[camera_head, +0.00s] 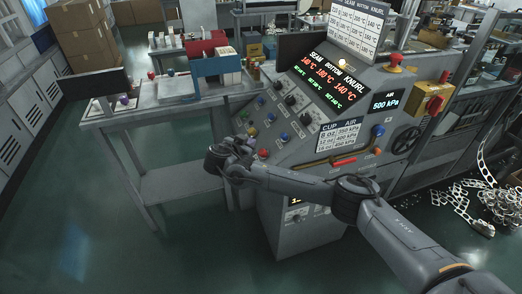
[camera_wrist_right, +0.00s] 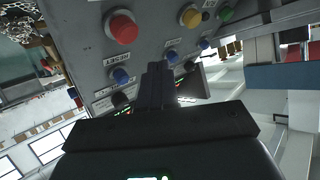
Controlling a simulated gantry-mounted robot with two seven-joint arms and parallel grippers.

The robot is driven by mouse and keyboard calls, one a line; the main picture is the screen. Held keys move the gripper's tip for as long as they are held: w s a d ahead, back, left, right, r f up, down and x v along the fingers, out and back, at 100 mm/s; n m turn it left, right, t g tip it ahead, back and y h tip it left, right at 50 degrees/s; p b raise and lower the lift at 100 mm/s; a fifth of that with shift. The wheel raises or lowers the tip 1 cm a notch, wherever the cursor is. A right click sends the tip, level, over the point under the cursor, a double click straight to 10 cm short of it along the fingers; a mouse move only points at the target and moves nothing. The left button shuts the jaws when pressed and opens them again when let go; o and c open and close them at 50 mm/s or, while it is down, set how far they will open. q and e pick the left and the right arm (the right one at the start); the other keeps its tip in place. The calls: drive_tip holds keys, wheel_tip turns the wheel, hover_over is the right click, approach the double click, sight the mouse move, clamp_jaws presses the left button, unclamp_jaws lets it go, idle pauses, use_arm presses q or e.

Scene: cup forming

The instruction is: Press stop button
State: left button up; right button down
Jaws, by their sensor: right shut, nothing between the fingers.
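My right gripper (camera_head: 228,152) is shut and empty at the left side of the grey control console (camera_head: 318,195), in front of its lower left button panel. In the right wrist view its closed fingers (camera_wrist_right: 155,82) point at the sloped panel, below a row of buttons. A large round red button (camera_wrist_right: 121,27) sits up and left of the fingertips, apart from them. A red button also shows just right of the gripper in the head view (camera_head: 263,153). Which button is labelled stop is too small to read. My left gripper is not in view.
Blue (camera_wrist_right: 121,76), yellow (camera_wrist_right: 190,15) and green buttons share the panel. A red mushroom button (camera_head: 395,60) sits on top of the console, and a yellow box with a red knob (camera_head: 436,104) at its right. A grey table (camera_head: 165,110) stands left; floor in front is clear.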

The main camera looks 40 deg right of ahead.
drive_tip(key=shift+w+a+r, duration=0.2)
drive_tip(key=shift+a+r, duration=0.3)
drive_tip(key=shift+r, duration=0.25)
drive_tip(key=shift+f, duration=0.1)
drive_tip(key=s+a+f+n+y+p, duration=0.1)
drive_tip(key=s+a+f+n+y, duration=0.35)
drive_tip(key=s+a+f, duration=0.55)
drive_tip(key=s+a+f+n+y, duration=0.5)
drive_tip(key=a+f, duration=0.3)
drive_tip(key=a, duration=0.5)
drive_tip(key=s+a+f+n+g+y, duration=0.1)
drive_tip(key=s+a+n, duration=0.15)
drive_tip(key=s, duration=0.45)
drive_tip(key=s+a+f+n+y, duration=0.1)
drive_tip(key=s+n+y, duration=0.15)
drive_tip(key=s, duration=0.45)
drive_tip(key=s+d+r+n+p, duration=0.1)
drive_tip(key=s+d+r, duration=0.15)
drive_tip(key=s, duration=0.35)
drive_tip(key=s+d+r+n, duration=0.1)
drive_tip(key=s+d+n, duration=0.1)
drive_tip(key=s+d, duration=0.35)
wheel_tip(320, 180, up, 38)
drive_tip(key=s+a+p, duration=0.1)
drive_tip(key=p, duration=3.7)
drive_tip(key=shift+s+a, duration=0.15)
drive_tip(key=shift+a, duration=0.05)
